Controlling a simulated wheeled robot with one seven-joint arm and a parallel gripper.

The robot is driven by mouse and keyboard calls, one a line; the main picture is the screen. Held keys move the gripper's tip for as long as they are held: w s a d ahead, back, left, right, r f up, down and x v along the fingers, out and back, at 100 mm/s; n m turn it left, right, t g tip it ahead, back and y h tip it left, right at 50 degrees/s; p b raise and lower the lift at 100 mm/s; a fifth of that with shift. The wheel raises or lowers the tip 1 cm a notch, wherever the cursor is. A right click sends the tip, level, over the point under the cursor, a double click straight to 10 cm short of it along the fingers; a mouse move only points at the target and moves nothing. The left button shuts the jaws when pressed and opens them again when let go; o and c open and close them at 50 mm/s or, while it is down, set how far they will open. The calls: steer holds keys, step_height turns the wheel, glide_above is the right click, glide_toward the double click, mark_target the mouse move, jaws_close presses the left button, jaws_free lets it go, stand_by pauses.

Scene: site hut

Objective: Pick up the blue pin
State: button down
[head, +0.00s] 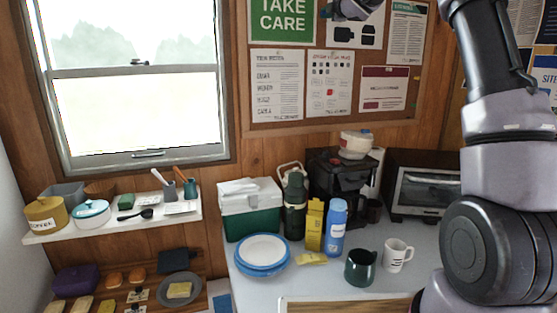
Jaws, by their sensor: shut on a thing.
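My gripper (333,12) shows only in part at the top edge of the head view, as a dark tilted shape in front of a white poster on the cork noticeboard (408,112). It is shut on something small. The blue pin itself is too small or too hidden to make out between the fingers. My arm rises along the right side and leaves the picture at the top. A small red spot shows on the middle sheet of the board.
Below the board, a table (300,285) holds a cool box (252,212), blue-rimmed plates (262,252), a blue bottle (336,228), a coffee maker (338,178), mugs (395,256) and a toaster oven (425,184). A window (140,110) and a crowded shelf (120,222) are left.

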steer(key=shift+s, duration=0.15)
steer(key=shift+v, duration=2.1)
steer(key=shift+s+d, duration=0.1)
steer(key=shift+s+d+r, duration=0.25)
steer(key=shift+s+r, duration=0.2)
steer(key=shift+s, duration=0.3)
steer(key=shift+s+d+r, duration=0.2)
steer(key=shift+s+r, duration=0.3)
steer(key=shift+s, duration=0.3)
steer(key=shift+s+d+r, duration=0.25)
steer(key=shift+s+r, duration=0.2)
steer(key=shift+s, duration=0.3)
